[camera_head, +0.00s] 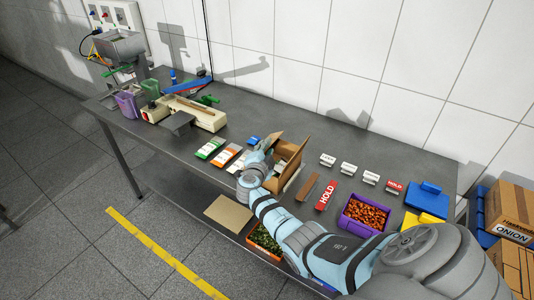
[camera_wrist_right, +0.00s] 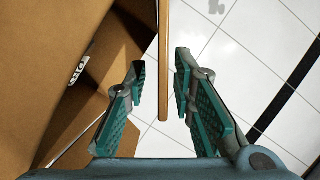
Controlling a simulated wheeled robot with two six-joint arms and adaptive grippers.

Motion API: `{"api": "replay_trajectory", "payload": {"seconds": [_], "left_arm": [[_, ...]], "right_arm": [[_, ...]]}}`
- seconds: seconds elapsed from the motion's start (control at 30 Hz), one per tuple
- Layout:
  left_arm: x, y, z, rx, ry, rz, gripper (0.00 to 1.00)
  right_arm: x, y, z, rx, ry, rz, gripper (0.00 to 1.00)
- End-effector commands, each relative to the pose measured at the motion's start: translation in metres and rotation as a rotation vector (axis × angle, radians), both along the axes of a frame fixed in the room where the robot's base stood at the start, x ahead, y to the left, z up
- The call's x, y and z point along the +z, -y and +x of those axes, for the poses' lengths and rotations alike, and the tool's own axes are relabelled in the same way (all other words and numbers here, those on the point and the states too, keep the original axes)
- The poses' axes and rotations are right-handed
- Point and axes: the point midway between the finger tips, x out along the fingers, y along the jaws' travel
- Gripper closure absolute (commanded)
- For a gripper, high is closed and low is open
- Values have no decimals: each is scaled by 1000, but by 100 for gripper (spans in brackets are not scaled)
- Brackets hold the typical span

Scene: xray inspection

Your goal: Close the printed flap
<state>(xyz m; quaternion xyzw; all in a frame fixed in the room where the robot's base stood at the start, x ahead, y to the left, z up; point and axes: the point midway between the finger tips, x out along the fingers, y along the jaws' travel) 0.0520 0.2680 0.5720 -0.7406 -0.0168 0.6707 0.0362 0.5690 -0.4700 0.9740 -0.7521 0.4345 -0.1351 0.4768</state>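An open cardboard box (camera_head: 289,172) stands on the table, with brown flaps raised around its opening. In the right wrist view one flap (camera_wrist_right: 163,60) shows edge-on as a thin upright strip. My right gripper (camera_head: 262,158) is at the box's left side. In the wrist view its two teal fingers (camera_wrist_right: 160,95) are apart, with the flap's lower end between them and a gap on both sides. A small printed mark (camera_wrist_right: 78,73) shows on cardboard at the left of the wrist view; I cannot tell whether the edge-on flap is printed. My left gripper is not in view.
A beige device (camera_head: 205,117) stands farther left. The wall runs behind the table.

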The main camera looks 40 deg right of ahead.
Motion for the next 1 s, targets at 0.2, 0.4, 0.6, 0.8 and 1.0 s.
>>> {"api": "replay_trajectory", "payload": {"seconds": [0.2,0.4,0.6,0.8,1.0], "left_arm": [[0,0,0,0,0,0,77],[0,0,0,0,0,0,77],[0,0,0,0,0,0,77],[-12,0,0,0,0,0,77],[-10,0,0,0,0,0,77]], "right_arm": [[0,3,2,-1,-1,1,77],[0,2,1,-1,-1,1,99],[0,2,1,0,1,1,100],[-9,3,-3,1,115,38,100],[-7,3,-3,-1,118,39,100]]}}
